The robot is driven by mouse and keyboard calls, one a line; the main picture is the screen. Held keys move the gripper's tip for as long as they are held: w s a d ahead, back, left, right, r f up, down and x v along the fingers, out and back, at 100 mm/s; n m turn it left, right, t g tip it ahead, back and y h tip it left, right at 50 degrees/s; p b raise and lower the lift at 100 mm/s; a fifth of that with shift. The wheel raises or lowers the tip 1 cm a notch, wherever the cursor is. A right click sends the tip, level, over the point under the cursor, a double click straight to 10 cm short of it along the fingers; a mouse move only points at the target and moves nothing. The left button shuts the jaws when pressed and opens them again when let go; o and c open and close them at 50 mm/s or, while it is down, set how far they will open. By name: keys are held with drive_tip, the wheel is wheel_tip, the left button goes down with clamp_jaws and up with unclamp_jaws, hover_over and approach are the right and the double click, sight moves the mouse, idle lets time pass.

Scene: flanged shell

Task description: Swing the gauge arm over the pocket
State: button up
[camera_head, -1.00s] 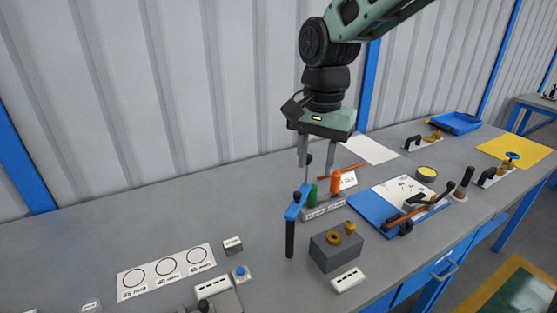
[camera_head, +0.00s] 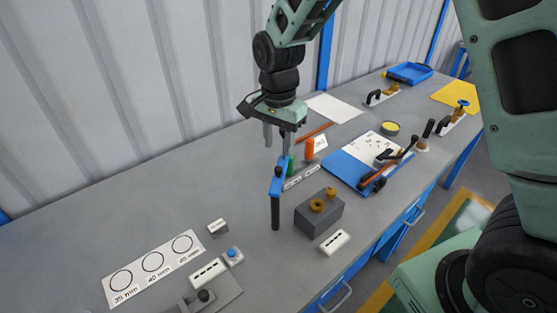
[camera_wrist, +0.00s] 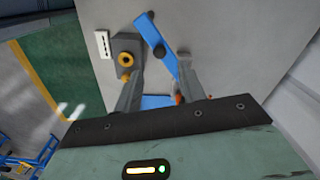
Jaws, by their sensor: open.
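The gauge arm is a blue bar (camera_head: 278,179) on top of a black upright post (camera_head: 275,212). In the wrist view, the blue bar (camera_wrist: 153,37) runs from the top down toward the space between my fingers. My gripper (camera_head: 279,150) points down over the bar's far end, with its fingers apart. The wrist view also shows the open fingers (camera_wrist: 160,92); contact with the bar cannot be told. A grey block (camera_head: 319,218) stands right of the post with a brass ring (camera_head: 317,206) and a second brass piece on top. The bar is not over this block. I cannot make out a pocket.
Green and orange upright pieces (camera_head: 309,149) stand close behind my gripper. A blue board (camera_head: 352,172) with tools lies to the right. A white label (camera_head: 333,242) lies before the block. A card with circles (camera_head: 153,262) lies at front left. The left bench is mostly clear.

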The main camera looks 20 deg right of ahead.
sight(279, 168)
wheel_tip(279, 168, down, 7)
drive_tip(key=shift+f+p, duration=0.2)
drive_tip(key=shift+p, duration=0.5)
clamp_jaws()
